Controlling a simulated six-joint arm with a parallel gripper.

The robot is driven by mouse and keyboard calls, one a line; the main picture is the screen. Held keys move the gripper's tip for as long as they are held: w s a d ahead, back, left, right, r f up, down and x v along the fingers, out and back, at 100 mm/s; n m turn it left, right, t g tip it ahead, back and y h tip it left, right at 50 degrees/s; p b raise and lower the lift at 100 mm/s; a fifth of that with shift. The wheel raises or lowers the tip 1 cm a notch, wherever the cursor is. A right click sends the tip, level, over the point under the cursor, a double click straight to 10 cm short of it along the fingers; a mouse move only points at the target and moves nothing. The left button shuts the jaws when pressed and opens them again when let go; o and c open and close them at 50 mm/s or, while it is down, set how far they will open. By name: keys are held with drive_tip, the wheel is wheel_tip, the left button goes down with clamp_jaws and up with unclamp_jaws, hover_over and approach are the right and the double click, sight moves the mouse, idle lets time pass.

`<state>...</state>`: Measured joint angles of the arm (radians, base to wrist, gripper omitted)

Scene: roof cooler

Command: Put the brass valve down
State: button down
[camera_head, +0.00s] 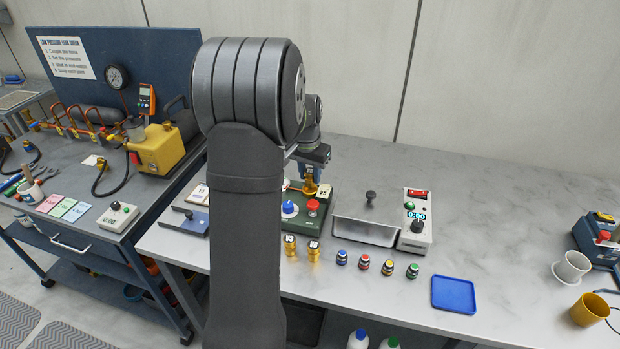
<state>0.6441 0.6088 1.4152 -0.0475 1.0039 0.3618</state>
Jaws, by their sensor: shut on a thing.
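My gripper (311,172) points down over the green test block (300,220) on the grey bench. It is shut on a brass valve (310,187), which shows just below the fingers. The valve is over the back of the block, beside a white tag marked V5 (323,191). I cannot tell whether the valve touches the block. Two more brass valves with pale tags, the left one (290,245) and the right one (313,251), stand upright on the bench in front of the block. My arm hides the left part of this area.
The block carries a blue knob (290,208) and a red knob (313,207). A grey tray (365,231) and a timer box (415,230) stand right of it. Several small capped jars and a blue tray (454,294) lie in front. The bench's right middle is clear.

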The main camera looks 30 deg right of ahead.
sight(310, 181)
drive_tip(key=shift+f, duration=0.9)
drive_tip(key=shift+f, duration=0.6)
drive_tip(key=c, duration=1.1)
unclamp_jaws()
drive_tip(key=shift+s+f, duration=0.1)
drive_tip(key=shift+f, duration=0.05)
drive_tip(key=shift+s, duration=0.1)
drive_tip(key=shift+f, duration=0.1)
drive_tip(key=r, duration=0.9)
drive_tip(key=a+r, duration=0.1)
drive_tip(key=r, duration=0.3)
drive_tip(key=shift+s+a+r, duration=0.1)
drive_tip(key=shift+s+r, duration=0.15)
drive_tip(key=shift+r, duration=0.05)
drive_tip(key=shift+f, duration=0.1)
